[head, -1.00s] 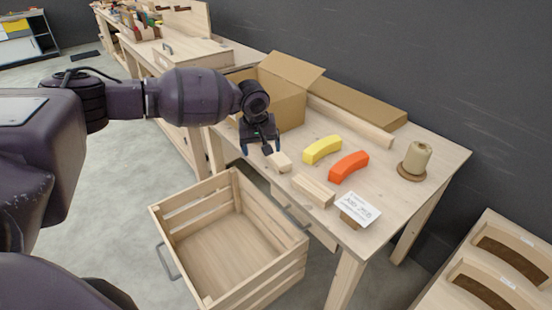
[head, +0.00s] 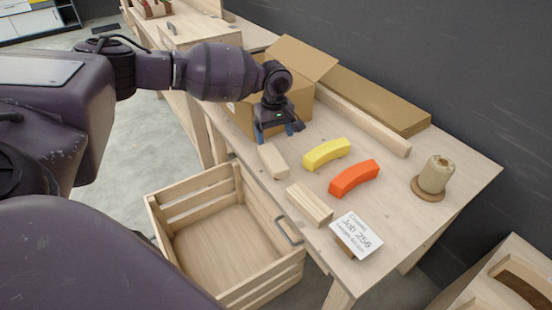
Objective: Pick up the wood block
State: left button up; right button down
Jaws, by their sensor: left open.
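A small pale wood block (head: 272,161) lies on the workbench top (head: 392,226) near its left front edge. My left gripper (head: 277,134) points down just behind the block. Its fingers are apart and nothing shows between them. The block looks to be outside the fingers and fully in sight; I cannot tell how high the fingertips are above the bench. A second, ridged pale wood piece (head: 309,203) lies nearer the front edge. My right gripper is out of view.
A yellow curved piece (head: 327,153) and an orange one (head: 354,178) lie right of the block. A cardboard box (head: 302,92) stands behind the gripper. A job card (head: 356,235) and a twine spool (head: 435,176) are farther right. A slatted crate (head: 222,235) stands below the front edge.

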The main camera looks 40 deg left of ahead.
aim_at(273, 157)
pick_arm(q)
notch_tip(273, 157, down, 4)
jog(key=shift+b, duration=0.3)
jog(key=shift+s+f, duration=0.1)
jog(key=shift+f, duration=0.45)
notch_tip(273, 157, down, 3)
jog(key=shift+s+a+f+b, duration=0.15)
jog(key=shift+f+b, duration=0.05)
jog(key=shift+b, duration=0.35)
jog(key=shift+f, duration=0.45)
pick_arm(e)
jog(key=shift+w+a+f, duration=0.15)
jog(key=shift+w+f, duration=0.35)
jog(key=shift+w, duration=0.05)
pick_arm(q)
jog(key=shift+c, duration=0.5)
jog(key=c, duration=1)
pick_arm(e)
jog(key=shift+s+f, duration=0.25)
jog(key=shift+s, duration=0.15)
